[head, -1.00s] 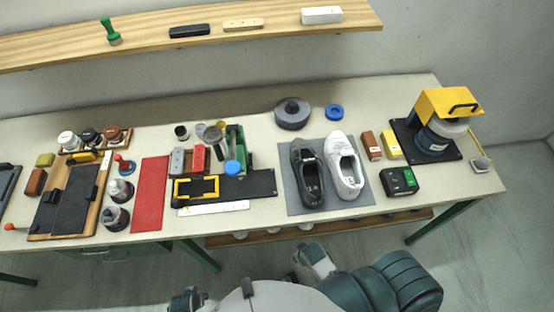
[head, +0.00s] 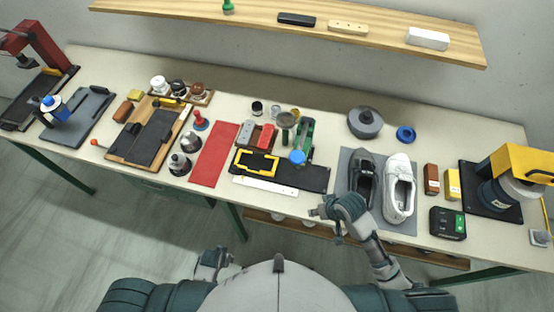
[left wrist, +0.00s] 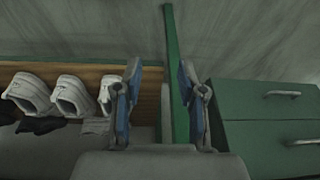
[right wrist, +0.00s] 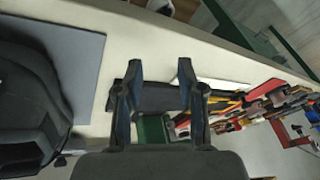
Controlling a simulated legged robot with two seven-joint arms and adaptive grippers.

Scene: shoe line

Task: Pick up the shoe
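A black shoe (head: 361,177) and a white shoe (head: 399,190) stand side by side on a grey mat (head: 348,160) on the bench. My right gripper (head: 317,212) is at the bench's front edge, left of the black shoe and apart from it. In the right wrist view its fingers (right wrist: 161,75) are spread and empty, and a black shoe (right wrist: 30,105) shows large at the left. My left gripper (head: 214,262) is low in front of the bench. In the left wrist view its fingers (left wrist: 159,75) are spread and empty, facing the bench's underside.
White shoes (left wrist: 75,96) lie on a shelf under the bench, beside a green leg (left wrist: 175,75) and drawers (left wrist: 270,105). Left of the mat are a black tray (head: 312,178) and red mat (head: 214,154). Right are small boxes (head: 431,180) and a yellow machine (head: 515,170).

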